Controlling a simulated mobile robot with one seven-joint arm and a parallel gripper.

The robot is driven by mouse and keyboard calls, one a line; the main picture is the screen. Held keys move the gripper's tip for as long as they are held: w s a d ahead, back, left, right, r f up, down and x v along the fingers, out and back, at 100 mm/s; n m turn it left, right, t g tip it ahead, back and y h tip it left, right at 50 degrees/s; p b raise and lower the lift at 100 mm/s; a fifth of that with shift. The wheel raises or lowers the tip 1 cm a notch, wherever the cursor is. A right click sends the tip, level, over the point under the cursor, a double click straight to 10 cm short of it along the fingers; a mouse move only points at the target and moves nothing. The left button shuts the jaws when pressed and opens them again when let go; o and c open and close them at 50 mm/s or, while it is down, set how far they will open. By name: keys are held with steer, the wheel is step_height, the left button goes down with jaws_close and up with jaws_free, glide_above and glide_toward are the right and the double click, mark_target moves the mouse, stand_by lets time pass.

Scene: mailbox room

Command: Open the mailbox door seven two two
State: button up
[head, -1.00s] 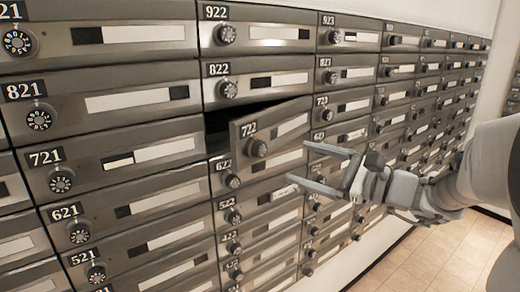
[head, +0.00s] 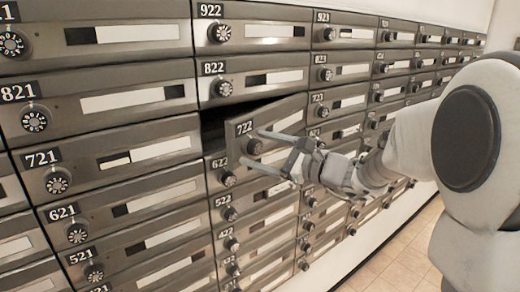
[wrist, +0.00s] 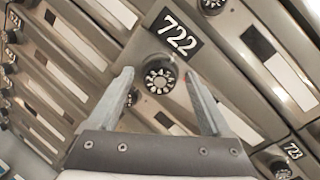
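The mailbox door 722 (head: 272,131) stands ajar. Its left edge is swung outward, and a dark gap (head: 214,130) shows at its left and top. Its number plate (wrist: 174,35) and round black dial knob (wrist: 158,76) show clearly in the wrist view. My gripper (head: 252,147) is open and empty in front of the door. In the wrist view my gripper (wrist: 159,73) has one finger on each side of the knob, with space between the knob and each finger. I cannot tell how deep the fingertips reach around the knob.
Shut mailboxes surround it: 822 (head: 258,82) above, 622 (head: 214,180) below, 721 (head: 120,164) to the left and 723 (head: 345,105) to the right. A tiled floor (head: 400,260) is free at the lower right.

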jaws_close()
steer(key=shift+d, duration=0.15)
stand_by(0.4)
